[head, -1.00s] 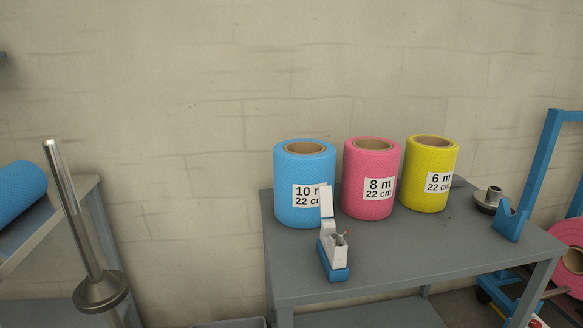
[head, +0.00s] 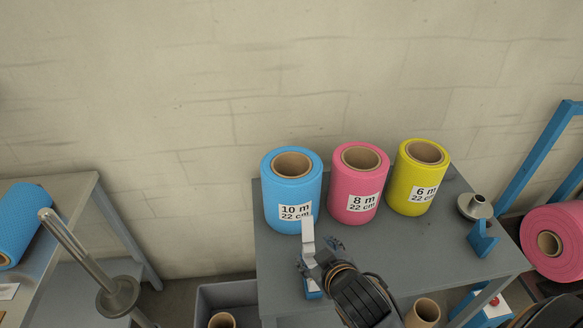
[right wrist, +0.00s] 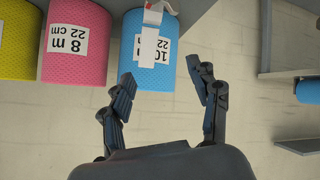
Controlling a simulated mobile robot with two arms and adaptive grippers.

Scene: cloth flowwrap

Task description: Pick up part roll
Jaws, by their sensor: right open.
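Three upright rolls stand in a row on the grey table (head: 283,268): a blue roll (head: 290,175) labelled 10 m 22 cm, a pink roll (head: 357,178) labelled 8 m 22 cm, and a yellow roll (head: 412,190) labelled 6 m 22 cm. The blue roll (right wrist: 157,72), pink roll (right wrist: 85,75) and yellow roll (right wrist: 17,60) also show in the right wrist view. My right gripper (head: 320,252) is open and empty in front of the blue roll. Its spread fingers (right wrist: 166,78) show in the right wrist view. My left gripper is out of view.
A white and blue device (head: 308,238) stands before the blue roll, partly hidden by my right gripper. A metal flanged piece (head: 474,205) and a blue bracket (head: 483,238) sit at the table's right. A steel rod (head: 75,250) and a lying blue roll (head: 22,222) are at left.

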